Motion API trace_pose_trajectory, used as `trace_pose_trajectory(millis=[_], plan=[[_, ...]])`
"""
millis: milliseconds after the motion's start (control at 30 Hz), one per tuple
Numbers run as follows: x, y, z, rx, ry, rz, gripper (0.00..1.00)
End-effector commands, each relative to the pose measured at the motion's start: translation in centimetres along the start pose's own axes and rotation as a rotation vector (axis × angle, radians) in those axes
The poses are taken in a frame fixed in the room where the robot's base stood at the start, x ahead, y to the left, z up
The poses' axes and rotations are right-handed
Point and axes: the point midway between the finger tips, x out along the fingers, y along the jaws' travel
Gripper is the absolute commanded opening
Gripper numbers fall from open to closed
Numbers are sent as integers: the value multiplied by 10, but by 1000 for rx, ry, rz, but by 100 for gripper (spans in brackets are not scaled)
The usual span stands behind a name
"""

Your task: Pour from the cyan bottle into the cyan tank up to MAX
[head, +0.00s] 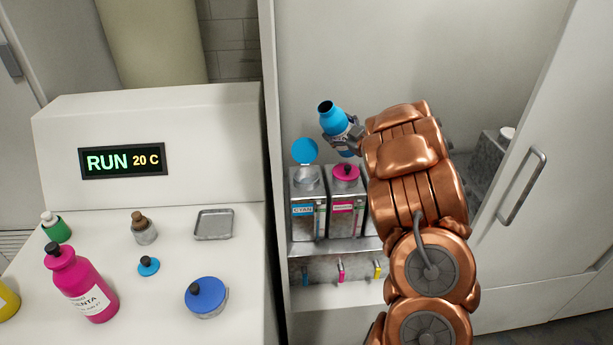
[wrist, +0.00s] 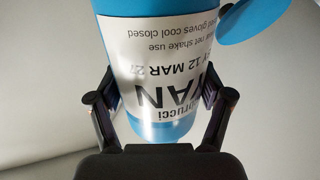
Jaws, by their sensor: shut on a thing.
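The cyan bottle (head: 330,118) is held in my gripper (head: 343,134) above the tanks, tilted to the upper left with its dark open mouth showing. In the wrist view the cyan bottle (wrist: 165,70) fills the middle, its white label upside down, between the two fingers of my gripper (wrist: 158,103). The cyan tank (head: 307,208) stands at the left of the tank row, labelled CYAN. Its round cyan lid (head: 305,150) is raised open behind its top opening. The liquid level and MAX mark are too small to read. No stream of liquid shows.
A magenta tank (head: 343,205) with its lid shut stands right of the cyan tank. My arm hides what stands further right. On the white counter are a magenta bottle (head: 80,285), a small cyan cap (head: 148,266), a blue-lidded container (head: 206,297) and a grey tray (head: 213,224).

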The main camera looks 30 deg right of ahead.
Motion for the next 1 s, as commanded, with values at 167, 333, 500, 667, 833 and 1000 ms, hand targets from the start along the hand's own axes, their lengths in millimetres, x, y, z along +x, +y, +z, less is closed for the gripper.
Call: trace_pose_trajectory(millis=[167, 333, 500, 667, 833, 1000], plan=[[0, 0, -2, -22, 2, 2, 9], [0, -2, -1, -40, 1, 2, 9], [0, -2, -1, -59, 0, 3, 9], [0, -2, 0, -77, -1, 3, 9], [0, -4, -1, -96, -2, 3, 9], [0, -5, 0, -113, -4, 3, 9]])
